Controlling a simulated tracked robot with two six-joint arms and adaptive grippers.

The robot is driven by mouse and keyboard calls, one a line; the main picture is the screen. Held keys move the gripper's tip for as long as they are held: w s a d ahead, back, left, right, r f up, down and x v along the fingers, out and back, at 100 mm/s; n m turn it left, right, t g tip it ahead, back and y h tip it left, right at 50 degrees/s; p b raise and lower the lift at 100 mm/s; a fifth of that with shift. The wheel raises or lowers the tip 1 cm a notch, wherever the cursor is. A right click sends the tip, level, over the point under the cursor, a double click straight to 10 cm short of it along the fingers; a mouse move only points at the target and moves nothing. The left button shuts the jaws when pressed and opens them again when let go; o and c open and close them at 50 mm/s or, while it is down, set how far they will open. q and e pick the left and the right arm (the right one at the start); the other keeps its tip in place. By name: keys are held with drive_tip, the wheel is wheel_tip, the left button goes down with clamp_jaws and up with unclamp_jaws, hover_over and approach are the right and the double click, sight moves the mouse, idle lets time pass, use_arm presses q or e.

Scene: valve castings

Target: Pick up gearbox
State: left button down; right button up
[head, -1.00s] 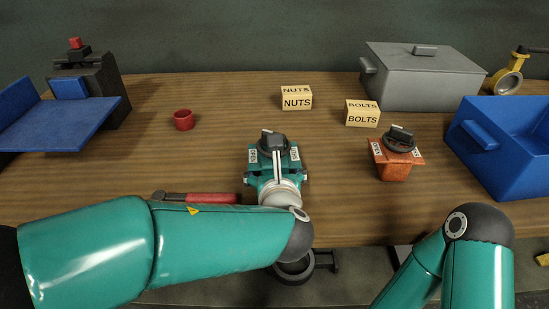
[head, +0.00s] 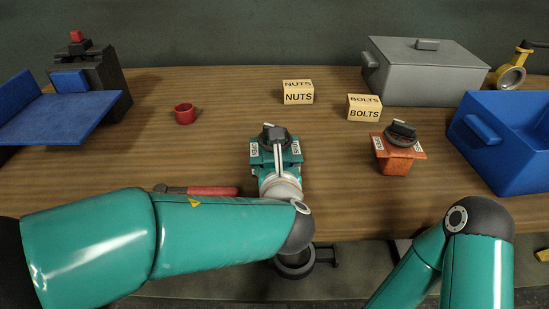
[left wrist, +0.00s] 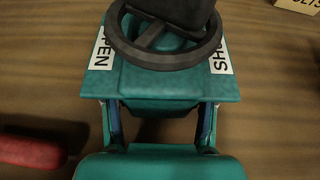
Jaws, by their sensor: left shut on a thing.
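A teal gearbox (head: 290,158) with a dark handwheel and black top stands near the front middle of the wooden table. White labels sit on both sides of its top plate. In the left wrist view the gearbox (left wrist: 160,83) fills the top middle, its labels partly reading "PEN" and "SH". My left gripper (left wrist: 160,112) is shut on the gearbox, with a finger on each side below the top plate. In the head view my left forearm hides part of the gripper. My right arm shows at the lower right, but its gripper is out of view.
An orange gearbox-like part (head: 396,164) stands to the right. NUTS (head: 298,97) and BOLTS (head: 364,114) blocks stand behind. A blue bin (head: 515,150) and grey lidded box (head: 420,85) stand right.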

use_arm(q)
wheel_tip(320, 180, up, 20)
drive_tip(key=p, duration=0.6)
drive_tip(key=shift+r, duration=0.2)
drive_tip(key=shift+f+b, duration=5.95)
drive_tip(key=shift+f, duration=1.75)
